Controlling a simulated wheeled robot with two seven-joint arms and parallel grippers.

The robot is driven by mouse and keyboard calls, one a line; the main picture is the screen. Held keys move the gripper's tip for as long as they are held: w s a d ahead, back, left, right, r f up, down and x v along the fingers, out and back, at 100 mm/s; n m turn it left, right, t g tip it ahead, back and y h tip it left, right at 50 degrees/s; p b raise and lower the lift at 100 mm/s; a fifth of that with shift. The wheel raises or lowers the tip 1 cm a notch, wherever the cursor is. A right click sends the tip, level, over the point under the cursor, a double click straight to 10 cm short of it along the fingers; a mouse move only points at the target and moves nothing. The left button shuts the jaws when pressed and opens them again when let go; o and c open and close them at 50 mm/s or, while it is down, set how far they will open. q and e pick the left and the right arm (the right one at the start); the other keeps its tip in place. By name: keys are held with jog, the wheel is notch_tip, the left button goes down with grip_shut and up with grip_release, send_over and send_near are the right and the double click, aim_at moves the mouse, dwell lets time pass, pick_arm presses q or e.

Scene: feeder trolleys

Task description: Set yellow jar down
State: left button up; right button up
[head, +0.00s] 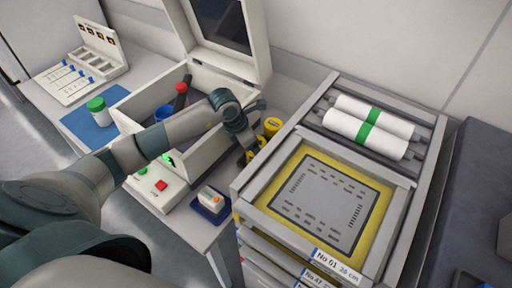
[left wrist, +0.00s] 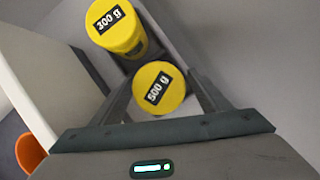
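A yellow jar marked 500 g (left wrist: 159,88) sits between the two fingers of my left gripper (left wrist: 163,95), which appear to press on its sides. In the head view, my left gripper (head: 252,150) is low beside the feeder trolley, with a bit of yellow at its fingers. A second yellow jar, marked 300 g (left wrist: 117,30), stands just beyond the held one; a yellow jar top also shows in the head view (head: 272,125). The base of the held jar is hidden, so I cannot tell whether it touches the surface. My right gripper is not in view.
The feeder trolley (head: 408,200) stands close on the right, with white rolls (head: 372,117) on top. An open case (head: 205,145) is under my left arm. A green-lidded jar (head: 98,110) stands on a blue mat (head: 80,128). A button box (head: 158,187) is near the front.

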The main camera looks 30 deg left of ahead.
pick_arm(q)
jog(key=shift+r, duration=0.2)
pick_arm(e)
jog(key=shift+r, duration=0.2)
pick_arm(q)
jog(key=shift+a+r, duration=0.15)
jog(key=b+v, duration=0.1)
jog(key=v, duration=0.5)
jog(key=shift+r+b, duration=0.25)
jog(key=shift+b, duration=0.1)
jog(key=b+v, duration=0.1)
jog(key=v, duration=0.4)
jog(key=shift+s, duration=0.1)
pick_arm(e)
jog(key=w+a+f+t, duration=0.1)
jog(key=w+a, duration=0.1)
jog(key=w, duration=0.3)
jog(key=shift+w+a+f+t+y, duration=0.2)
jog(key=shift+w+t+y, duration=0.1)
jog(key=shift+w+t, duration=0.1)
